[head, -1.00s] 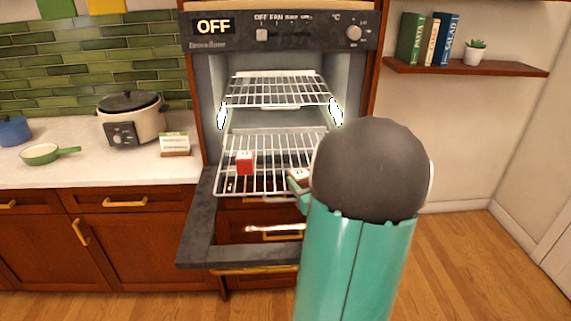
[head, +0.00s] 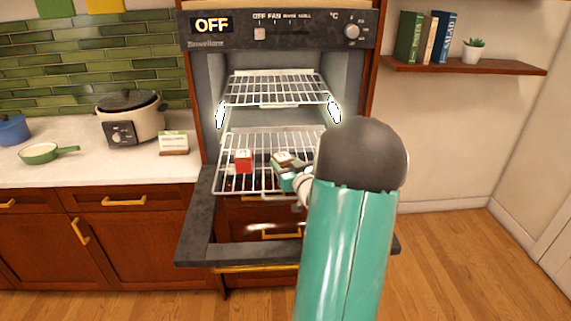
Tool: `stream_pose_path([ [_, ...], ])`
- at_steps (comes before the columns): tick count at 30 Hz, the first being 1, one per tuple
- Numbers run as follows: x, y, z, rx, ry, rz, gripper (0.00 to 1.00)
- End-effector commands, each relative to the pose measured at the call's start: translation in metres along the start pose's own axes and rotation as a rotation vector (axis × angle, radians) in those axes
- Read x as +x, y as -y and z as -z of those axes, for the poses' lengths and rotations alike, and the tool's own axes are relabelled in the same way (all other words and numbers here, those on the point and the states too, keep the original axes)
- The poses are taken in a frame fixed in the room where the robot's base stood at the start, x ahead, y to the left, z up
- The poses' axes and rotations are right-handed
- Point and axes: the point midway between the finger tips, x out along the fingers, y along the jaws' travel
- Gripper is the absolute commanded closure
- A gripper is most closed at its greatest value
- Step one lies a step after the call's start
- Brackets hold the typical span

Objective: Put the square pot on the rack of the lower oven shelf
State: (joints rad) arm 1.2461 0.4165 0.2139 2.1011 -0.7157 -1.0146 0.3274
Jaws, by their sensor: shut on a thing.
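My gripper (head: 284,163) shows as a small teal, white and brown hand over the right half of the lower oven rack (head: 229,176). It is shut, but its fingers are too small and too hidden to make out. A dark shape at the hand, partly hidden by it and my arm, seems to be the square pot (head: 299,162). I cannot tell whether it touches the rack. The lower rack is pulled forward over the open oven door.
The upper rack (head: 276,88) is above. The open door (head: 196,228) juts out in front. A slow cooker (head: 130,118) and a green pan (head: 42,153) stand on the left counter.

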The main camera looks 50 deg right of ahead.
Motion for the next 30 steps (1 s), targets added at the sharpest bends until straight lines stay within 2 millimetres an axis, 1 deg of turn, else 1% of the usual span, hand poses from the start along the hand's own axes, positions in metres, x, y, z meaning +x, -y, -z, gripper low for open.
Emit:
stream_pose_path([
  [2,0.000,0.000,-0.003,0.001,0.000,0.000,0.80],
  [3,0.000,0.000,-0.003,0.001,0.001,-0.001,0.45],
  [6,0.000,-0.001,-0.003,0.000,0.001,-0.001,0.28],
  [14,-0.001,-0.001,-0.002,0.000,0.001,-0.001,0.28],
  [17,-0.001,-0.001,0.002,-0.001,-0.001,-0.001,0.28],
  [20,-0.013,-0.001,0.000,-0.001,0.003,-0.002,0.28],
  [23,-0.031,-0.001,0.001,0.000,0.002,-0.004,0.28],
  [30,-0.084,-0.001,0.001,-0.001,0.001,-0.003,0.28],
])
